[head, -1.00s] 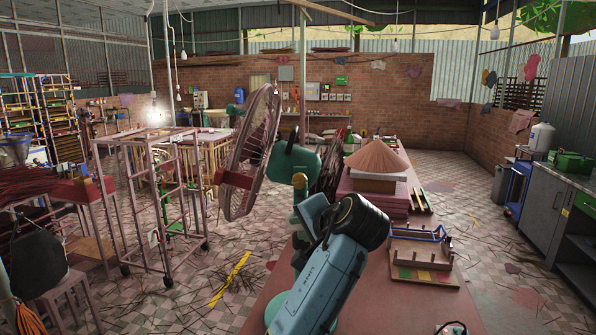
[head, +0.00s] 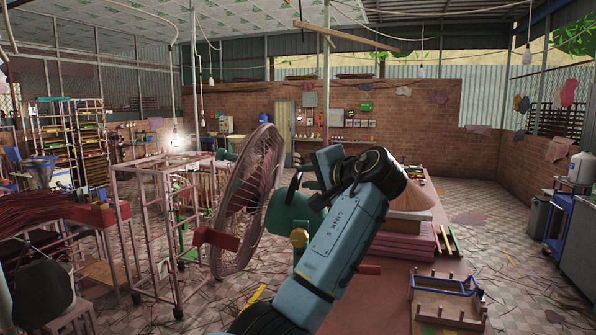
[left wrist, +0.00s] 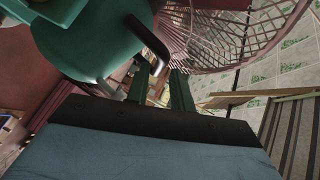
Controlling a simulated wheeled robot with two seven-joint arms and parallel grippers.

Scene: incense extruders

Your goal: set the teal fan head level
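The teal fan head (head: 286,212) stands left of the table with its round pink-brown grille (head: 245,205). The grille's top leans right in the head view, so the head looks tilted, facing left and somewhat up. A brass knob (head: 299,237) sits below the teal housing. My left gripper (head: 322,175) is just right of the housing, partly hidden by my arm. In the left wrist view, the housing (left wrist: 95,40) and grille (left wrist: 215,35) are close. My left gripper's fingers (left wrist: 160,82) are apart, with a black bent handle (left wrist: 148,40) at their tips; contact is unclear. My right gripper is out of view.
The red-brown table (head: 385,290) holds stacked pink boards (head: 400,240) and a wooden pegged rack (head: 445,298) right of my arm. A metal frame cart (head: 160,230) stands left of the fan. Open tiled floor (head: 480,195) lies beyond the table's right side.

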